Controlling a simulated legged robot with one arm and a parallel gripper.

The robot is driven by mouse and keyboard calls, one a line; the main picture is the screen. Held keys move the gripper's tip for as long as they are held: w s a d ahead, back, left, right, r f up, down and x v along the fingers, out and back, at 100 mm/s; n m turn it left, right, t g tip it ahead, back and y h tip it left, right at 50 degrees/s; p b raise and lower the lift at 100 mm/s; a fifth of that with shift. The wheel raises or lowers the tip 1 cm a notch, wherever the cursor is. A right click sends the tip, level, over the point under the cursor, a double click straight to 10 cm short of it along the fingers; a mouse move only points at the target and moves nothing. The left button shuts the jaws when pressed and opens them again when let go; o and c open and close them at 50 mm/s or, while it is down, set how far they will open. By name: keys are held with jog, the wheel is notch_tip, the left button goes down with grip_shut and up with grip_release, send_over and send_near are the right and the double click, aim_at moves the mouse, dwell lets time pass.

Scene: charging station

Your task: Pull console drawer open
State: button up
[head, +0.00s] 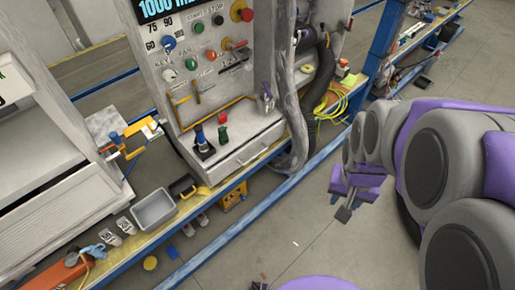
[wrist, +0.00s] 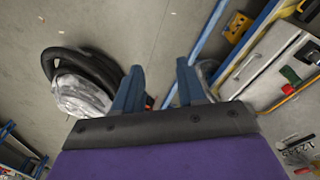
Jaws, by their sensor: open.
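The grey console (head: 205,70) stands at the upper middle of the head view, with buttons, knobs and a display. Its drawer (head: 245,152) is in the low front section, with a thin handle (head: 252,157), and looks closed. In the wrist view the drawer front (wrist: 268,58) is at the upper right, seen at a slant. My gripper (head: 347,205) hangs over the floor to the right of the drawer, apart from it. In the wrist view my gripper (wrist: 160,88) has its two blue fingers spread, with nothing between them.
A blue rail (head: 240,218) runs along the floor in front of the console. A grey hose (head: 292,110) hangs beside the drawer's right end. A grey bin (head: 154,209) and tools lie on the low ledge at left. Open floor (head: 300,235) lies around my gripper.

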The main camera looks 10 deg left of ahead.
jog(key=w+a+f+m+t, duration=0.1)
jog(key=w+f+t, duration=0.1)
jog(key=w+f, duration=0.65)
jog(key=w+f+m+t, duration=0.1)
jog(key=w+f+t, duration=0.3)
jog(key=w, duration=0.7)
jog(key=w+a+f+m+t, duration=0.1)
jog(key=w+f, duration=0.7)
jog(key=w, duration=0.2)
jog(key=m+t+y+b, duration=0.2)
jog(key=m+t+y, duration=0.4)
jog(key=y, duration=0.2)
send_near(257, 155)
jog(key=shift+f+b+x, duration=0.2)
jog(key=shift+b+x, duration=0.95)
jog(key=shift+x, duration=1.5)
jog(key=shift+f+b+x, duration=0.2)
jog(key=shift+b+x, duration=0.9)
jog(key=shift+x, duration=1.5)
jog(key=shift+c, duration=0.4)
